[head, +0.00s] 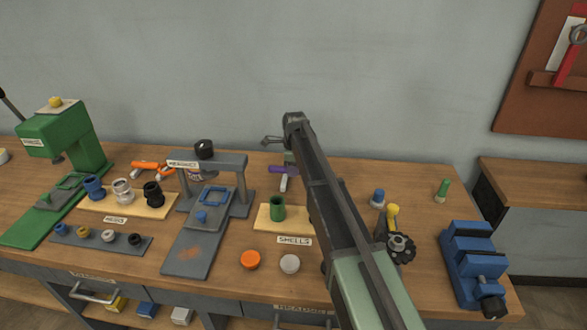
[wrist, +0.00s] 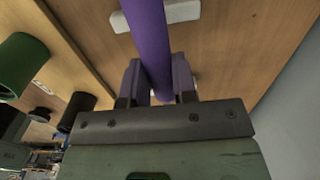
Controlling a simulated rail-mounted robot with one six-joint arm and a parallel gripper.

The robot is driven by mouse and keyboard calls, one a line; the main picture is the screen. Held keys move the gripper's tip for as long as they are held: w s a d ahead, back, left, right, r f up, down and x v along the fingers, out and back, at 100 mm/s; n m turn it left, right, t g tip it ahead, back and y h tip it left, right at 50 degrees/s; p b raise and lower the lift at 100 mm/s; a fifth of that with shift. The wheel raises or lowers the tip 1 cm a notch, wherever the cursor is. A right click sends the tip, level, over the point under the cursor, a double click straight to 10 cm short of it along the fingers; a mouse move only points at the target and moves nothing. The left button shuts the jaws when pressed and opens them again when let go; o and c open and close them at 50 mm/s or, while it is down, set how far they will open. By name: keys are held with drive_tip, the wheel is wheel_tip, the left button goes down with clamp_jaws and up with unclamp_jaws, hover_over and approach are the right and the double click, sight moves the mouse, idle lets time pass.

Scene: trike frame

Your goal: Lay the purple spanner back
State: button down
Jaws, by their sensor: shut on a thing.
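The purple spanner (wrist: 148,30) runs between the two fingers of my gripper (wrist: 157,82) in the wrist view, and the fingers are shut on it. Its far end leaves the top of that view. In the head view a purple length of the spanner (head: 281,170) shows left of my arm, near the back of the bench, and my arm hides the rest. A white block (wrist: 172,14) shows beyond the spanner in the wrist view; it also shows below the purple part in the head view (head: 284,184). I cannot tell whether the spanner touches it.
A green cup (head: 277,208) stands on the board labelled SHELLS. A grey press (head: 243,185) stands to its left. Orange (head: 250,260) and white (head: 290,264) round pieces lie in front. A blue vise (head: 474,258) is at the right.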

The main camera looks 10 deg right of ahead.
drive_tip(key=shift+f+b, duration=0.7)
drive_tip(key=shift+f, duration=0.45)
drive_tip(key=shift+f, duration=0.2)
drive_tip(key=c, duration=0.8)
unclamp_jaws()
drive_tip(key=shift+r, duration=0.1)
drive_tip(key=shift+r, duration=0.1)
wheel_tip(320, 180, up, 11)
drive_tip(key=p, duration=1.1)
drive_tip(key=shift+d, duration=0.15)
drive_tip(key=shift+f, duration=0.2)
